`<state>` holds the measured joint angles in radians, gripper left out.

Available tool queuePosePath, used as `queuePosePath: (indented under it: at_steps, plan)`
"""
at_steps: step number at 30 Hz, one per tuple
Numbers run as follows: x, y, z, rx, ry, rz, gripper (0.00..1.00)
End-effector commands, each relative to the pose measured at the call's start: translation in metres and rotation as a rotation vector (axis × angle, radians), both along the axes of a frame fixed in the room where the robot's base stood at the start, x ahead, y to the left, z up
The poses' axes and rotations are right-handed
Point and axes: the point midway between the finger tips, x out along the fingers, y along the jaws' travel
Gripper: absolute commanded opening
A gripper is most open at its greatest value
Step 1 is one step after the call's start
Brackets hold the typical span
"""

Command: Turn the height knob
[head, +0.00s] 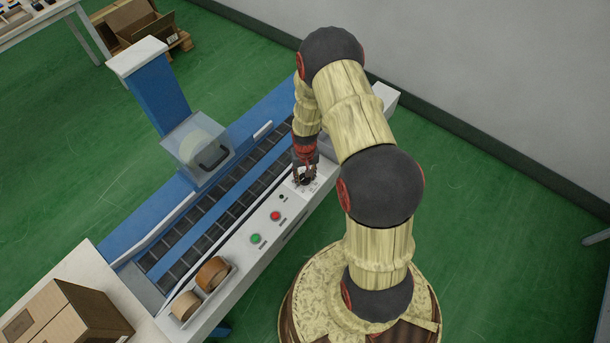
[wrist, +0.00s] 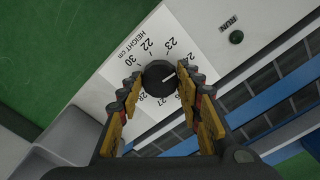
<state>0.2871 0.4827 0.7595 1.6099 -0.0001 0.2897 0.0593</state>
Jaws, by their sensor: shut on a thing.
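The height knob (wrist: 160,76) is a round black dial with a white pointer line, set in a white plate marked "HEIGHT cm" and ringed by numbers in the wrist view. The pointer lies toward the right, near the 25 side of the scale; some numbers are hidden by the fingers. My gripper (wrist: 161,90) is shut on the knob, with a finger on either side of it. In the head view my gripper (head: 304,170) points down at the knob (head: 305,180) on the white control panel; the knob is partly covered there.
The white control panel (head: 235,275) also carries a red button (head: 275,216), a green button (head: 256,239) and tape rolls (head: 212,273). A roller conveyor (head: 215,217) runs beside it under a clear guarded head (head: 198,147). A cardboard box (head: 75,318) sits at lower left.

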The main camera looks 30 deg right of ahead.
Motion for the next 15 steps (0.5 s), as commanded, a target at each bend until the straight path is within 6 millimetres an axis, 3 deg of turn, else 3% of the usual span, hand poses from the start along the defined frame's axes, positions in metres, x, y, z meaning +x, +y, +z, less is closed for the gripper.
queuePosePath:
  at_steps: [15]
  plan:
    - [0.0010, 0.0008, 0.0006, -0.001, -0.001, -0.475, 0.10]
